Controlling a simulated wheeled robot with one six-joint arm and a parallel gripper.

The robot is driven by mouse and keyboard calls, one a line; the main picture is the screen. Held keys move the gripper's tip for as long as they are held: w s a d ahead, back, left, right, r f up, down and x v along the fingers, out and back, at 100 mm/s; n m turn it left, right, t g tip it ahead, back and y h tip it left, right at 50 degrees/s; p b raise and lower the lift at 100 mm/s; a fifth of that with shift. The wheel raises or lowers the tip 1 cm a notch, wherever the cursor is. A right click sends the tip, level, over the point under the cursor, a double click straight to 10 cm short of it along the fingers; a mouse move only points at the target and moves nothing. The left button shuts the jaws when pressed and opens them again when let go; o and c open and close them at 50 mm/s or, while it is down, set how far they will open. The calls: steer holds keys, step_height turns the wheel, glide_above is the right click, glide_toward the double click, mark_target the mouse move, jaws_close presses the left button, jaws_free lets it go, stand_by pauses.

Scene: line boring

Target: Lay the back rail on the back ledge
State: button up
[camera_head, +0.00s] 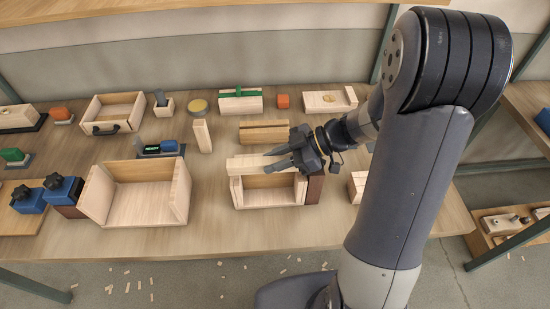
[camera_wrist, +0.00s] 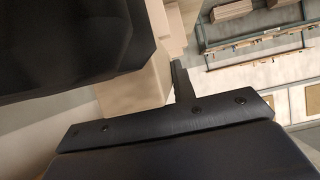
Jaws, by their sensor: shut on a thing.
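In the head view, my gripper (camera_head: 272,160) is shut on a pale wooden bar, the back rail (camera_head: 246,163). The rail runs level along the back of a small open wooden frame (camera_head: 268,198) near the front middle of the table. The back ledge is hidden behind the rail and fingers, so I cannot tell whether the rail touches it. In the wrist view, the pale end of the rail (camera_wrist: 135,92) shows between my two dark fingers.
A dark red-brown block (camera_head: 315,187) stands against the frame's right side. A grooved wooden block (camera_head: 264,131) lies behind it. A larger open wooden box (camera_head: 136,197) stands to the left, and an upright wooden piece (camera_head: 202,136) stands behind to the left.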

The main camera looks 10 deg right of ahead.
steer(key=shift+f, duration=0.8)
steer(key=o, duration=0.6)
steer(key=shift+f+b, duration=0.1)
steer(key=shift+b, duration=0.2)
steer(key=shift+c, duration=0.2)
steer(key=o, duration=0.5)
steer(key=shift+o, duration=0.2)
steer(key=o, duration=0.5)
steer(key=shift+d, duration=0.1)
steer(key=shift+c, duration=0.2)
